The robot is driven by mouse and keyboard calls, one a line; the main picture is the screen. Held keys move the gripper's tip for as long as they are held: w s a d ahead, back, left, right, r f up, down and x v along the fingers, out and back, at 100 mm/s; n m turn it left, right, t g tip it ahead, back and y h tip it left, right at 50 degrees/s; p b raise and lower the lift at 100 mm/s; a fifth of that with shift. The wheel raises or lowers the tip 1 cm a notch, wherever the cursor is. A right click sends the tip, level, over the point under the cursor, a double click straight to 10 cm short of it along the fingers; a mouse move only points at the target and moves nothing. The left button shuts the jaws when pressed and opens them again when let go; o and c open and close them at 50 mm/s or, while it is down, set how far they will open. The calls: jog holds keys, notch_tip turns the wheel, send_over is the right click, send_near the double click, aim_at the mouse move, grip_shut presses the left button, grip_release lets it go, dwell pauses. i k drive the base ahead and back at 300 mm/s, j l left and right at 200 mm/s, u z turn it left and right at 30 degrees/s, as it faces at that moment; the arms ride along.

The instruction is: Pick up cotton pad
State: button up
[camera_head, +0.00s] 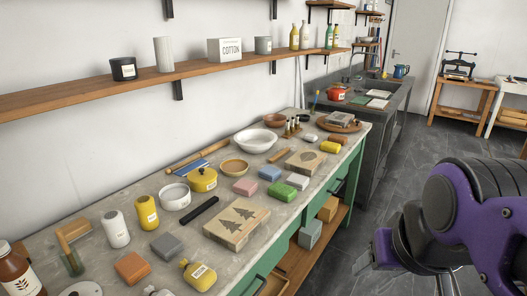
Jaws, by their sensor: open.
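I cannot tell a cotton pad for certain. A white box marked COTTON (230,49) stands on the wall shelf; its contents are hidden. On the workbench, a small whitish block (298,182) lies beside a green block, and another small pale block (310,138) lies farther back. Either could be a pad, but they are too small to tell. My purple and black arm fills the lower right, to the right of the bench and apart from everything on it.
The grey-topped bench (95,265) is crowded with bottles, bowls, coloured blocks and a tree-carved wood block (236,223). The wooden shelf (190,71) runs above it. A dark sink unit (376,117) adjoins the far end. The grey tiled floor at right is largely clear.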

aim_at(311, 137)
jog(key=i+u, duration=0.1)
jog(key=u, duration=0.25)
jog(key=l+u, duration=0.15)
jog(key=u, duration=0.15)
jog(key=i+l+u, duration=0.1)
jog(key=u, duration=0.25)
jog(key=i+l+u, duration=0.25)
jog(key=l+u, duration=0.25)
jog(key=l, duration=0.25)
jog(key=i+l+u, duration=0.15)
jog(key=l, duration=0.4)
jog(key=l+u, duration=0.15)
jog(key=l, duration=0.4)
jog(key=i+l+u, duration=0.15)
jog(key=l, duration=2.1)
jog(key=i+u, duration=0.05)
jog(key=i, duration=0.05)
